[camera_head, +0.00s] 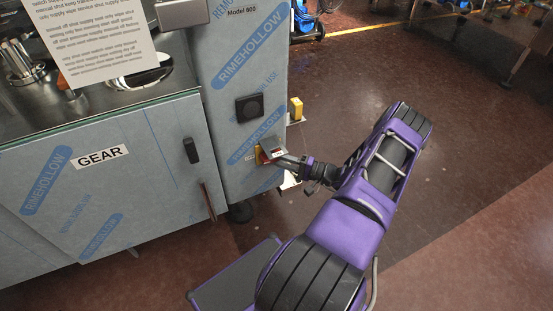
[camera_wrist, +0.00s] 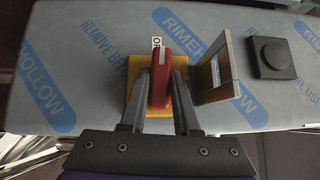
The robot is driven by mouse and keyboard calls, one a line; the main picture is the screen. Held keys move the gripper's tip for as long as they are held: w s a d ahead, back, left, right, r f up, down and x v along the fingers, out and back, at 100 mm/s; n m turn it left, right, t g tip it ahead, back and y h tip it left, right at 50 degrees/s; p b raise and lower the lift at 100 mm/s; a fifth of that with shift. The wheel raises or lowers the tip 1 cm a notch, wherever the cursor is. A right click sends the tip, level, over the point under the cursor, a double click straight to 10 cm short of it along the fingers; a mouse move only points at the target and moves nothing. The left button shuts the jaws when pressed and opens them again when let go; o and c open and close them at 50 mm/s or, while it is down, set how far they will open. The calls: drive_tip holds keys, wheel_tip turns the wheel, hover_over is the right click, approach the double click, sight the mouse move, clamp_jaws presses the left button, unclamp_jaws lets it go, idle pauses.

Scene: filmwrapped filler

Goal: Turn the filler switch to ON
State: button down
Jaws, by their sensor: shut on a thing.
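The red switch handle (camera_wrist: 161,66) stands on a yellow plate (camera_wrist: 134,75) on the film-wrapped filler cabinet (camera_head: 238,85). In the wrist view the handle points up the picture, toward a small white label (camera_wrist: 156,43) with partly hidden letters that look like "OF". My gripper (camera_wrist: 160,92) is shut on the red handle, one finger on each side. In the head view my gripper (camera_head: 285,160) reaches the cabinet's lower front from the right, and the handle itself is mostly hidden there. A small hinged-looking flap (camera_wrist: 217,72) stands out from the panel beside the switch.
A black square knob (camera_head: 249,107) sits above the switch on the cabinet. A yellow box (camera_head: 296,109) projects from the cabinet's right side. The cabinet door marked GEAR (camera_head: 101,156) has a dark handle. The floor (camera_head: 450,180) to the right is open.

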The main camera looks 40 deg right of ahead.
drive_tip(key=m+t, duration=0.2)
drive_tip(key=m, duration=0.1)
drive_tip(key=shift+f+m+t+y, duration=0.25)
drive_tip(key=shift+m+t+y, duration=0.05)
drive_tip(key=shift+t+y, duration=0.1)
drive_tip(key=m+t+h, duration=0.1)
drive_tip(key=m+t, duration=0.1)
drive_tip(key=m+t+h, duration=0.1)
drive_tip(key=m+t, duration=0.1)
drive_tip(key=m, duration=0.1)
drive_tip(key=shift+a+f+m, duration=0.2)
drive_tip(key=shift+m, duration=0.1)
drive_tip(key=m+t+h, duration=0.1)
drive_tip(key=m+h, duration=0.1)
drive_tip(key=m, duration=0.1)
drive_tip(key=m+t+h, duration=0.1)
drive_tip(key=m+h, duration=0.2)
drive_tip(key=m+t+h, duration=0.1)
drive_tip(key=m+h, duration=0.1)
drive_tip(key=m, duration=0.1)
drive_tip(key=shift+a+f+m+t, duration=0.1)
drive_tip(key=shift+a+m+t, duration=0.2)
drive_tip(key=shift+t, duration=0.1)
drive_tip(key=shift+w+m+h, duration=0.1)
drive_tip(key=shift+m+h, duration=3.4)
drive_tip(key=shift+h, duration=0.2)
drive_tip(key=shift+m+g+h, duration=0.3)
drive_tip(key=shift+m+h, duration=0.2)
